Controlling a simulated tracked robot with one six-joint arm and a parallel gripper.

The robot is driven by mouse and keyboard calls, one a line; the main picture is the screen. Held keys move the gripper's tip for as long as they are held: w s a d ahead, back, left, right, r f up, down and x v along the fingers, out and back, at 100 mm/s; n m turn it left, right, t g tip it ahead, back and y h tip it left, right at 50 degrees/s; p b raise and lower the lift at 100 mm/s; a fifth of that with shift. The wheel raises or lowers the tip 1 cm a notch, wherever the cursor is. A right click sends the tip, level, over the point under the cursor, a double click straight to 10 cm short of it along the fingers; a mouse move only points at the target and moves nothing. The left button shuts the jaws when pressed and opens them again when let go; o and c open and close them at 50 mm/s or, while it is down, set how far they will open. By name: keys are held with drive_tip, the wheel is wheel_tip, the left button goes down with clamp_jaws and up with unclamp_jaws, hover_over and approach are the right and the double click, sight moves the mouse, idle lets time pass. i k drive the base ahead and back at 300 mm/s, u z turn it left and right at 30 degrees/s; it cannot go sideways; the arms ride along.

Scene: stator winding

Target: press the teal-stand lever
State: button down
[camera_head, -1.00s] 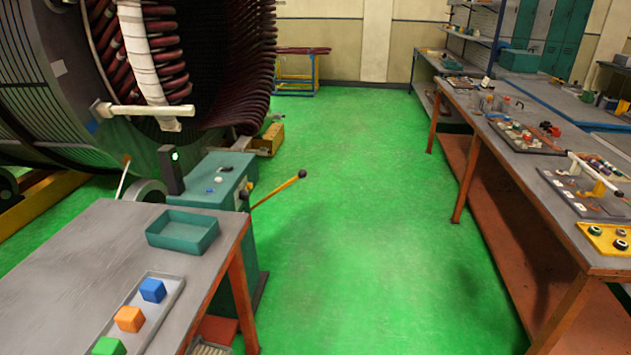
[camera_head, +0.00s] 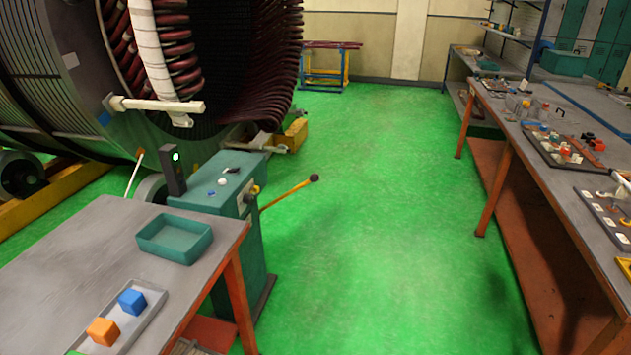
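The teal stand (camera_head: 240,235) stands on the green floor left of centre, behind the grey table. Its lever (camera_head: 288,193) is a yellow-orange rod with a dark knob at the tip. It sticks out to the right from the stand's side and slants upward. The stand's top carries a white button, a small blue button and a dark part. A dark box (camera_head: 173,171) with a green light stands at its left edge. My gripper is not in view.
A grey table (camera_head: 75,255) at front left holds a teal tray (camera_head: 174,238) and a tray with an orange cube (camera_head: 103,331) and a blue cube (camera_head: 132,301). The large stator (camera_head: 70,90) is behind. A long workbench (camera_head: 560,190) runs along the right. Green floor between is clear.

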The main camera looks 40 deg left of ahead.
sight(314, 177)
drive_tip(key=u, duration=0.3)
drive_tip(key=i, duration=1.45)
drive_tip(key=u, duration=0.7)
drive_tip(key=i, duration=0.7)
drive_tip(key=u, duration=0.6)
drive_tip(key=i, duration=0.6)
drive_tip(key=u, duration=1.05)
drive_tip(key=i, duration=0.8)
drive_tip(key=u, duration=0.5)
